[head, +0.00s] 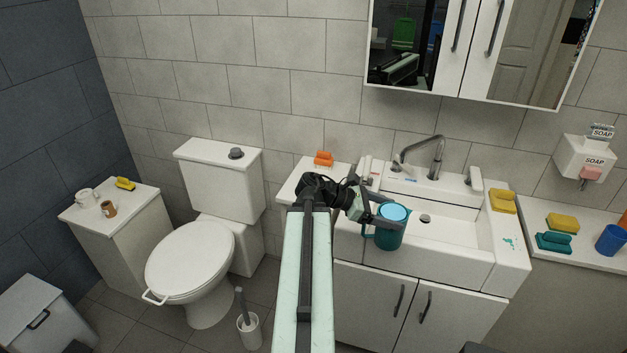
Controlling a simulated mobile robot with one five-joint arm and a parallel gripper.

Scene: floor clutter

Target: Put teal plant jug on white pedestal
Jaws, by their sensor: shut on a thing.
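The teal plant jug (388,239) has a light blue top and hangs upright over the front left part of the sink. My gripper (380,213) is shut on the jug near its upper part, and the fingers partly hide it. A white pedestal-like cabinet (118,232) stands at the left, beside the toilet. Its flat top carries a white mug (87,196), a brown cup (108,209) and a yellow item (125,184). Another white ledge (296,183) lies between toilet and sink, with an orange item (323,158). I cannot tell which of the two is the pedestal.
The toilet (190,258) stands left of my arm, with a brush holder (249,328) on the floor. The sink (455,226) has a tall faucet (433,153). Sponges (562,222) and a blue cup (610,240) sit on the right counter. A mirror cabinet (470,48) hangs above.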

